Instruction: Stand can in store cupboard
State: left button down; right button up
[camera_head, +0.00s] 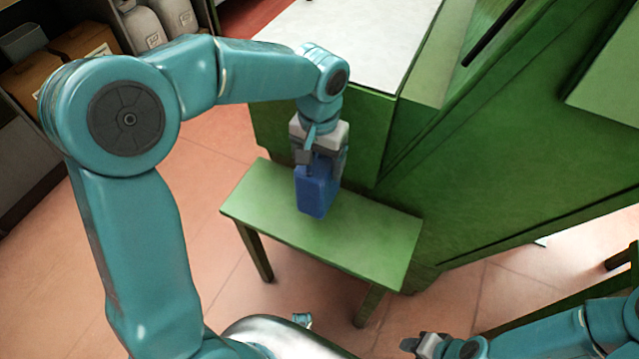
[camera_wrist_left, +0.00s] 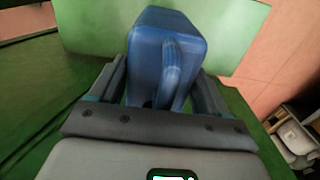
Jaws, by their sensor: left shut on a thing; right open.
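The blue can (camera_head: 316,192) is in my left gripper (camera_head: 318,165), over a small green table (camera_head: 375,240). I cannot tell whether the can touches the tabletop. In the left wrist view, the can (camera_wrist_left: 165,55) sits between the two fingers of my left gripper (camera_wrist_left: 165,95), which is shut on it; its moulded handle faces the camera. A large green cupboard (camera_head: 510,170) stands behind and to the right of the table. My right gripper (camera_head: 425,345) is at the bottom edge, open and away from the can; its fingertips are partly cut off.
Shelves with brown boxes (camera_head: 85,40) and white jugs (camera_head: 143,28) stand at the upper left. A pale white surface (camera_head: 360,40) lies behind the table. The tiled floor (camera_head: 200,225) is open left of the table.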

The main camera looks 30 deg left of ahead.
pick_arm(q)
notch_tip(320, 180, down, 6)
jog(key=shift+w+f+b, duration=0.1)
jog(key=shift+f+b, duration=0.1)
jog(key=shift+b, duration=0.45)
jog(key=shift+f, duration=0.4)
jog(key=shift+f, duration=0.15)
grip_release()
jog(key=shift+r, duration=0.55)
notch_tip(320, 180, up, 10)
jog(key=shift+r+p, duration=0.1)
jog(key=shift+p, duration=1.1)
jog(key=shift+r, duration=0.5)
jog(key=shift+f, duration=0.1)
